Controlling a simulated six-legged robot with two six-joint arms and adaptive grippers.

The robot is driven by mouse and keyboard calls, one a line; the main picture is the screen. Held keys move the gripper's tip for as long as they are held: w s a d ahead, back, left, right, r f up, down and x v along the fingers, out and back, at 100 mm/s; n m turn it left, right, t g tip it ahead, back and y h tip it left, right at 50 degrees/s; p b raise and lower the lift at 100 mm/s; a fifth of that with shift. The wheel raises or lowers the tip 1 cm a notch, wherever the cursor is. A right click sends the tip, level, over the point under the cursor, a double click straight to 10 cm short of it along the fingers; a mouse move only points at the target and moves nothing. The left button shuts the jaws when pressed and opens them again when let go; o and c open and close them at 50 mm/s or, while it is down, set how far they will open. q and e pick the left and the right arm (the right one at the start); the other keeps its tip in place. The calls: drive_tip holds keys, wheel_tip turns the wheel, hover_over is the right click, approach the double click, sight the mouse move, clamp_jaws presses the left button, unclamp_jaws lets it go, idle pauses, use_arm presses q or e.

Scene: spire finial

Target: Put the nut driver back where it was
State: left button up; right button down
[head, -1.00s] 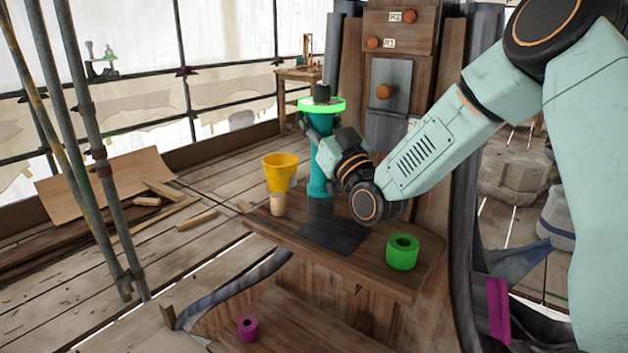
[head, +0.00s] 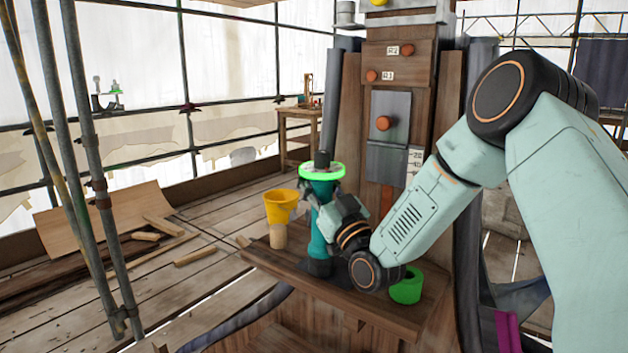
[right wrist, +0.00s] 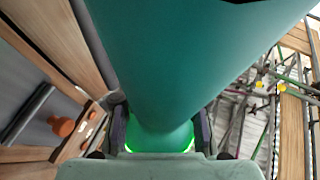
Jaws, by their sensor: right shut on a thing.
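The nut driver appears to be the tall teal tool (head: 319,232) with a glowing green ring (head: 322,171) and a dark top. It is upright over the wooden shelf (head: 290,268), its dark lower end at the dark mat (head: 340,273). I cannot tell whether it touches the mat. My right gripper (head: 328,218) is shut on its teal body from the right. In the right wrist view the teal body (right wrist: 185,60) fills the middle between my fingers, with the green glow beyond. My left gripper is out of view.
A yellow funnel-like cup (head: 281,206) on a tan base stands left of the tool. A green roll (head: 407,286) sits on the shelf at right, close by my right arm. A wooden post with orange knobs (head: 383,123) rises behind. Scaffold poles stand at left.

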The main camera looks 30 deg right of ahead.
drive_tip(key=c, duration=1.5)
unclamp_jaws()
drive_tip(key=shift+f, duration=0.2)
drive_tip(key=shift+c, duration=0.2)
drive_tip(key=o, duration=0.7)
drive_tip(key=shift+r, duration=0.2)
drive_tip(key=shift+s+d+f, duration=0.1)
drive_tip(key=shift+s+f, duration=0.05)
drive_tip(key=shift+s, duration=0.1)
drive_tip(key=p+v, duration=0.2)
drive_tip(key=v, duration=0.9)
drive_tip(key=shift+s+p, duration=0.2)
drive_tip(key=shift+p, duration=0.15)
drive_tip(key=shift+f, duration=0.1)
